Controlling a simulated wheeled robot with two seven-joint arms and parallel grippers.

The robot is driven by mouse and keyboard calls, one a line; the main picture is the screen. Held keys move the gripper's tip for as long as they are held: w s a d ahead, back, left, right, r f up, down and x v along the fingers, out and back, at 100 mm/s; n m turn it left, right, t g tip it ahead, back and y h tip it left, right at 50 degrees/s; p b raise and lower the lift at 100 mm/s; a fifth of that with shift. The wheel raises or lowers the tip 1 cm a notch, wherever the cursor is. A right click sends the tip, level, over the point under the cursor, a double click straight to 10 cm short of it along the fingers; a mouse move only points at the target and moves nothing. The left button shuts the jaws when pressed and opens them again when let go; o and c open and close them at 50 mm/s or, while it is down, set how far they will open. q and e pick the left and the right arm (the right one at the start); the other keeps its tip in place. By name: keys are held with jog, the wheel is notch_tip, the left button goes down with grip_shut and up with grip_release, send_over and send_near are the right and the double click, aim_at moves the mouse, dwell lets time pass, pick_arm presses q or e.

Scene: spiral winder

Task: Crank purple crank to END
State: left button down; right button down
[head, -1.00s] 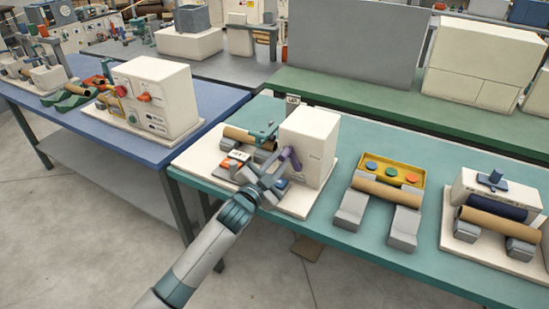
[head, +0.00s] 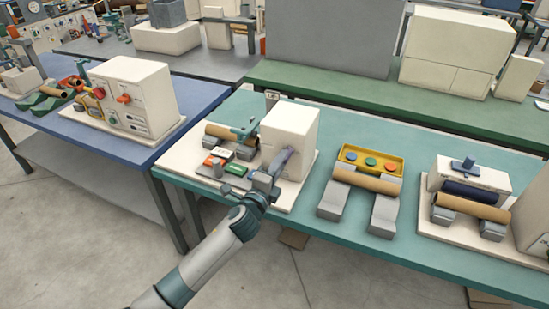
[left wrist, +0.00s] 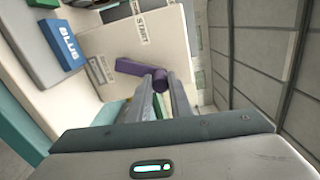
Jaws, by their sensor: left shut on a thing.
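The winder is a cream box (head: 290,128) on a pale base at the left part of the teal table. Its purple crank (head: 283,160) sticks out from the front face and slants down to the left. My left gripper (head: 266,181) is at the lower end of the crank. In the left wrist view, the purple crank (left wrist: 133,67) has its round handle between the two fingertips (left wrist: 159,84), and the gripper is shut on it. A label reading START (left wrist: 143,27) shows on the box face; I see no END mark. My right gripper is not in view.
A cardboard tube (head: 231,137) and small coloured blocks lie beside the box on its base. A blue block (left wrist: 66,44) lettered BLUE is close in the left wrist view. A yellow tray (head: 370,158) with a tube before it stands to the right.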

pick_arm(q)
jog(key=shift+s+d+f+m, duration=0.2)
jog(key=shift+d+f+m, duration=0.35)
jog(key=shift+m, duration=0.8)
jog(key=shift+s+d+f+m, duration=0.2)
jog(key=shift+d+f+m, duration=0.4)
jog(key=shift+m, duration=0.8)
jog(key=shift+s+d+f+m, duration=0.2)
jog(key=shift+d+f+m, duration=0.35)
jog(key=shift+m, duration=0.8)
jog(key=c, duration=1.6)
grip_release()
jog(key=shift+s+a, duration=0.1)
jog(key=b+v, duration=0.2)
jog(key=v, duration=1.5)
jog(key=shift+s, duration=0.1)
